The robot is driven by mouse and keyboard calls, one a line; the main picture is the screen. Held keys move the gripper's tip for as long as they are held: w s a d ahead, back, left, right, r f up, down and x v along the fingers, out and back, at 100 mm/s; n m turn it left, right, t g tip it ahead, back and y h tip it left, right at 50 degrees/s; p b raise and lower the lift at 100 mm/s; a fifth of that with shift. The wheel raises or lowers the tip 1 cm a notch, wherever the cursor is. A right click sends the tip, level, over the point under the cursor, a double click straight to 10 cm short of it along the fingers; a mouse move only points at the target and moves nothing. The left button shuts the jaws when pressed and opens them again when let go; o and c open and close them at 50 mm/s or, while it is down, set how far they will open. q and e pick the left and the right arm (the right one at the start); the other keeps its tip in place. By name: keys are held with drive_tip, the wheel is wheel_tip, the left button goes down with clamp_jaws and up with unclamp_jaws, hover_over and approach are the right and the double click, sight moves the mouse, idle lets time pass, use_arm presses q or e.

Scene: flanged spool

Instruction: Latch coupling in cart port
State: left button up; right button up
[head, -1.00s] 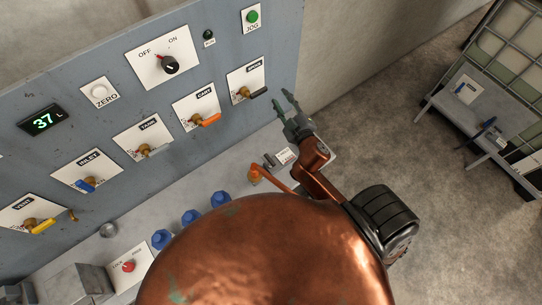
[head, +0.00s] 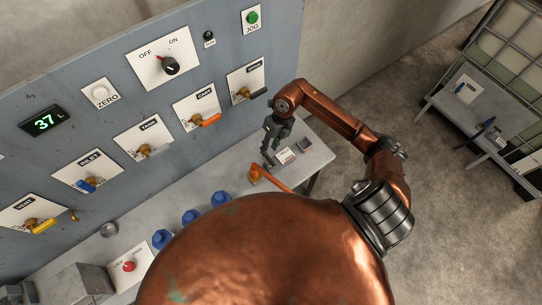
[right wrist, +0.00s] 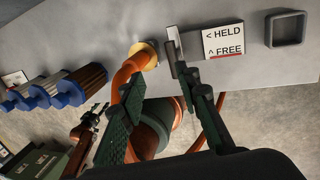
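The orange coupling (right wrist: 132,68) meets the bench at a yellow ring, the port (right wrist: 146,50), in the right wrist view. In the head view its orange elbow (head: 256,173) stands at the bench's right part. A narrow grey latch lever (right wrist: 174,52) stands beside the ring, left of the "HELD / FREE" label (right wrist: 223,40). My right gripper (head: 269,161) points down at the bench there. In the right wrist view its fingers (right wrist: 155,92) are apart, with nothing gripped between them. The right fingertip is close to the lever; contact is unclear. My left gripper is out of view.
A square grey holder (right wrist: 287,28) sits beyond the label. Several blue-capped fittings (head: 191,217) line the bench. The wall panel (head: 225,65) behind carries valve handles, including an orange one (head: 208,121) on the CART plate. Open floor lies right of the bench.

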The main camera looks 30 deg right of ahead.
sight(270, 159)
drive_tip(key=shift+h, duration=0.4)
drive_tip(key=f, duration=0.5)
drive_tip(key=f+p, duration=0.1)
drive_tip(key=f, duration=0.2)
drive_tip(key=shift+s, duration=0.25)
drive_tip(key=shift+r, duration=0.1)
drive_tip(key=shift+d, duration=0.1)
clamp_jaws()
